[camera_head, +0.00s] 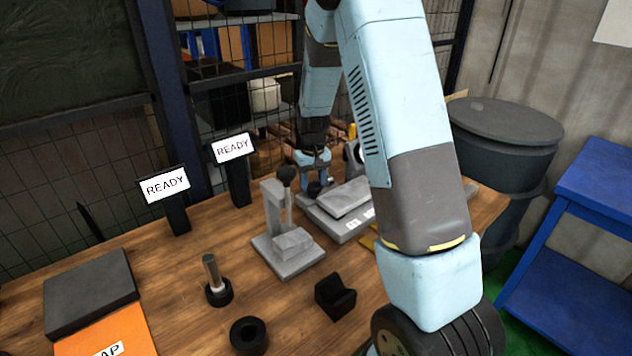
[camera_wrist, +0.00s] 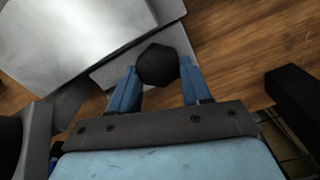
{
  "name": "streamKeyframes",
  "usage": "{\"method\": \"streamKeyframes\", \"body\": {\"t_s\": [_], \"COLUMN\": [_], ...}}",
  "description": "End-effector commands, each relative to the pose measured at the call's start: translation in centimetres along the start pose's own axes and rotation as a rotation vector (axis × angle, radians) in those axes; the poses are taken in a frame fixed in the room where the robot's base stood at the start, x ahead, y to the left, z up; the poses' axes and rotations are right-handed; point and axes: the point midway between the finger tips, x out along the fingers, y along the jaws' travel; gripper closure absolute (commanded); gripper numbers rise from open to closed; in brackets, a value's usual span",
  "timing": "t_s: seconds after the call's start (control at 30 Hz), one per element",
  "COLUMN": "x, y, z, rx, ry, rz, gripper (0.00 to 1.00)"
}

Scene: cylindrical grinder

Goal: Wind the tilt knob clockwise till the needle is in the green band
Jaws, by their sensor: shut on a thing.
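My gripper (camera_wrist: 160,84) is shut on a black faceted knob (camera_wrist: 158,64) in the wrist view, with one blue finger on each side of it. The knob sits at the edge of a grey metal block (camera_wrist: 80,35). In the head view my gripper (camera_head: 316,184) is at the left end of the low grey machine (camera_head: 345,204), at the back of the table. A round pale face (camera_head: 354,150), perhaps a dial, shows partly behind my arm. No needle or green band can be made out.
A grey stand with a black ball-topped lever (camera_head: 285,174) is close in front of my gripper. A black block (camera_head: 335,297), a black ring (camera_head: 249,335) and an orange mat (camera_head: 105,335) lie nearer on the wooden table.

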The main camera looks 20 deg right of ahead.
Motion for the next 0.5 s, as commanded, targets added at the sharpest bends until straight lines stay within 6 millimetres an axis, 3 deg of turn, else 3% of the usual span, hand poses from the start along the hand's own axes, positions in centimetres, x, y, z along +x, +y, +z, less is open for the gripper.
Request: {"method": "streamKeyframes", "body": {"t_s": [0.2, 0.23, 0.5], "x": [-0.11, -0.12, -0.06], "y": [0.23, 0.23, 0.07], "z": [-0.15, -0.15, -0.08], "rx": [0.001, 0.001, -0.001], "ry": [0.005, 0.005, 0.003], "rz": [0.002, 0.002, 0.001], "gripper": [0.82, 0.49, 0.26]}}
